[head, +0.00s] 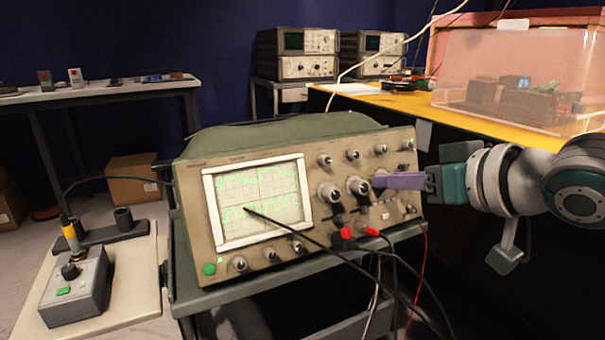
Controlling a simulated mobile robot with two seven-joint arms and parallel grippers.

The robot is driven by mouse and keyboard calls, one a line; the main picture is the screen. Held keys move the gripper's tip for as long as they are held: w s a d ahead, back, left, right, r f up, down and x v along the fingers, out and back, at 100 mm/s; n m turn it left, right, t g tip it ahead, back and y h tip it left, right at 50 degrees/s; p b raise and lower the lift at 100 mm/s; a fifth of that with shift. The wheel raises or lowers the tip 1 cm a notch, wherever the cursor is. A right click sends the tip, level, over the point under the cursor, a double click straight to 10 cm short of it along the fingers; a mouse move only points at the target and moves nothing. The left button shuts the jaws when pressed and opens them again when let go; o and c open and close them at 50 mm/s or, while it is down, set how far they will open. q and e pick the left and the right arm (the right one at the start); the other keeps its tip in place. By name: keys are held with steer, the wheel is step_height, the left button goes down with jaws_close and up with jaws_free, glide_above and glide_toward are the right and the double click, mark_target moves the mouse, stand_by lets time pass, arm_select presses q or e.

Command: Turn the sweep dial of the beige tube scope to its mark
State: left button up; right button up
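The beige tube scope (257,254) stands on a dark cart, its lit screen (258,197) showing green traces. Its front panel has several dark-capped knobs, including two larger dials, one left (328,193) and one right (357,187). I cannot tell which is the sweep dial, and no mark is readable. My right gripper (376,181) reaches in from the right with its purple fingers pointing at the panel. The fingertips are close beside the right larger dial; contact is unclear. The fingers overlap in this view, so their opening is hidden. My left gripper is out of view.
Black and red leads (368,231) plug in below the dials and hang down; one black probe lead crosses the screen. A soldering station (74,287) sits at lower left. A yellow bench (470,124) with a clear pink-tinted box (520,75) stands behind my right arm.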

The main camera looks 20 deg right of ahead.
jaws_close()
steer(key=shift+a+n+p, duration=0.1)
steer(key=shift+n+p, duration=2.45)
steer(key=shift+n, duration=0.25)
steer(key=shift+o, duration=1.6)
jaws_free()
